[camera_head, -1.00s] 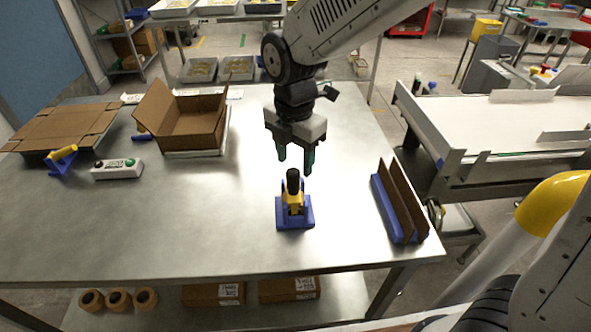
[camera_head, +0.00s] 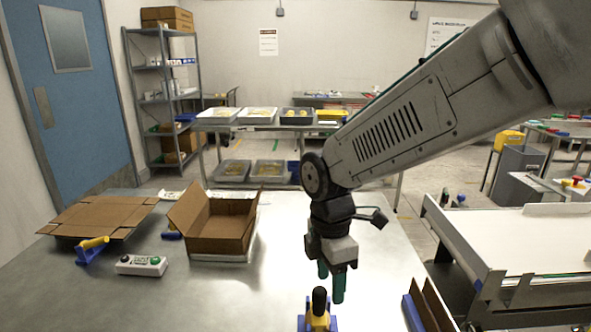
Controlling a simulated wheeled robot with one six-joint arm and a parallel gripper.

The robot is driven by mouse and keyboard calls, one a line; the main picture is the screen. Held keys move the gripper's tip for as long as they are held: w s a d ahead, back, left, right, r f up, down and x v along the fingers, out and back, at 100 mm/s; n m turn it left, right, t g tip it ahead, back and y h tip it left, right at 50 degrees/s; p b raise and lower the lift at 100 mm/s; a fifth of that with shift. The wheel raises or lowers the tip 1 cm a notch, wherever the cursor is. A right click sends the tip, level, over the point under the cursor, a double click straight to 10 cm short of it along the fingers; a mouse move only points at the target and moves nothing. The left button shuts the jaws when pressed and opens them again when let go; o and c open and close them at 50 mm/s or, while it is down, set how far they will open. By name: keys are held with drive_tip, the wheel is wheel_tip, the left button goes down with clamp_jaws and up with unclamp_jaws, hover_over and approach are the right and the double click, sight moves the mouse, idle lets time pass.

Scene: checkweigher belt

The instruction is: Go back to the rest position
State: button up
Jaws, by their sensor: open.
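My gripper (camera_head: 331,284) hangs pointing down over the steel table (camera_head: 215,298), with its two green fingers apart and nothing between them. Just below and slightly left of the fingertips stands a black-topped yellow tool in a blue holder (camera_head: 318,315). The picture's bottom edge cuts off its lower part. The fingers appear apart from the tool, but the exact gap is hard to judge.
An open cardboard box (camera_head: 216,240) stands left of my gripper. Flat cardboard (camera_head: 97,217), a yellow-handled tool (camera_head: 91,248) and a button box (camera_head: 140,265) lie further left. Cardboard dividers (camera_head: 428,306) stand at lower right, beside the conveyor (camera_head: 515,240).

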drive_tip(key=s+d+r+m+t, duration=0.1)
drive_tip(key=s+d+r+m, duration=0.3)
drive_tip(key=s+d+m, duration=0.5)
drive_tip(key=s+d+r+m+t, duration=0.1)
drive_tip(key=s+d+r+m, duration=0.3)
drive_tip(key=s+d+m, duration=0.4)
drive_tip(key=d+m, duration=0.2)
drive_tip(key=m, duration=0.2)
drive_tip(key=shift+s+d+r, duration=0.15)
drive_tip(key=shift+s+d, duration=0.15)
drive_tip(key=shift+s, duration=0.05)
